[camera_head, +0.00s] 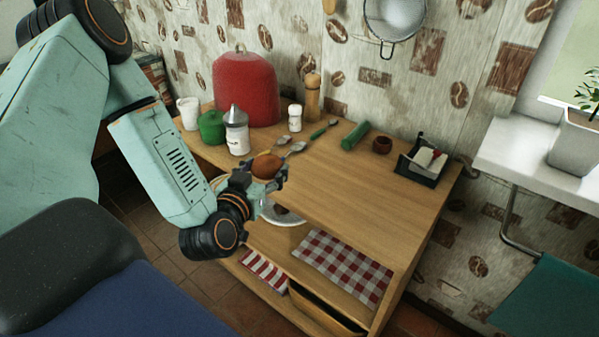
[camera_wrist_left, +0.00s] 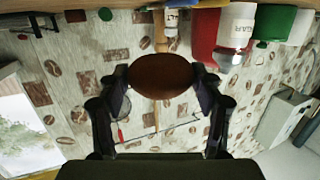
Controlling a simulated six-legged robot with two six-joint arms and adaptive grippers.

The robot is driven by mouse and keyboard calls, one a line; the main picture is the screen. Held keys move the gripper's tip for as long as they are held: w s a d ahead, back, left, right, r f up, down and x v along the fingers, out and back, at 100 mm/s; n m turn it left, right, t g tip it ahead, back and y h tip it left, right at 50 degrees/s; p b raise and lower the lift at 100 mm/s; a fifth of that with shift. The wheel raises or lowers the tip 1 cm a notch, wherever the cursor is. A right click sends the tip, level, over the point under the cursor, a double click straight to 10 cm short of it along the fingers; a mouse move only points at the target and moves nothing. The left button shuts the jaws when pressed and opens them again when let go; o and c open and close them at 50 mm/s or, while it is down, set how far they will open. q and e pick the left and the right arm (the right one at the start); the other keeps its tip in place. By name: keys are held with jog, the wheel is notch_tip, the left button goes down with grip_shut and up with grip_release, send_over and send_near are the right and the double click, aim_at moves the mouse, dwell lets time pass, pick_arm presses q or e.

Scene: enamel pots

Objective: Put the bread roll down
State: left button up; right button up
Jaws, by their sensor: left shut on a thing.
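The bread roll (camera_head: 266,166) is brown and rounded. My left gripper (camera_head: 262,180) is shut on it and holds it near the front edge of the wooden counter top (camera_head: 352,190). In the left wrist view the roll (camera_wrist_left: 161,76) sits between the two dark fingers of my left gripper (camera_wrist_left: 160,88). The wrist picture looks upside down, with the counter items at its top. Whether the roll touches the counter cannot be told. My right gripper is not in view.
A red domed cover (camera_head: 246,90), green pot (camera_head: 211,127), sugar shaker (camera_head: 237,132) and white cup (camera_head: 189,113) stand at the back left. Spoons (camera_head: 296,148) lie behind the roll. A green cylinder (camera_head: 355,135) and black tray (camera_head: 424,163) are farther right. The counter's front middle is clear.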

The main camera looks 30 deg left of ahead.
pick_arm(q)
jog(key=w, duration=0.2)
jog(key=w+d+b, duration=0.1)
jog(key=w, duration=0.1)
jog(key=w+b, duration=0.1)
jog(key=w, duration=0.1)
jog(key=shift+w+d+r, duration=0.25)
jog(key=shift+w+d, duration=0.05)
jog(key=shift+w, duration=0.1)
jog(key=b, duration=0.2)
send_over(301, 173)
jog(key=shift+s+f, duration=0.1)
jog(key=shift+f, duration=0.1)
jog(key=shift+s+f, duration=0.15)
jog(key=shift+f, duration=0.8)
jog(key=shift+d+f+b, duration=0.2)
jog(key=shift+f+b, duration=0.15)
jog(key=shift+a+f, duration=0.1)
jog(key=shift+f, duration=0.3)
notch_tip(301, 173, down, 3)
jog(key=shift+f+b, duration=0.15)
jog(key=shift+b, duration=0.9)
jog(key=shift+w+f, duration=0.15)
jog(key=shift+w, duration=0.25)
jog(key=shift+s, duration=0.1)
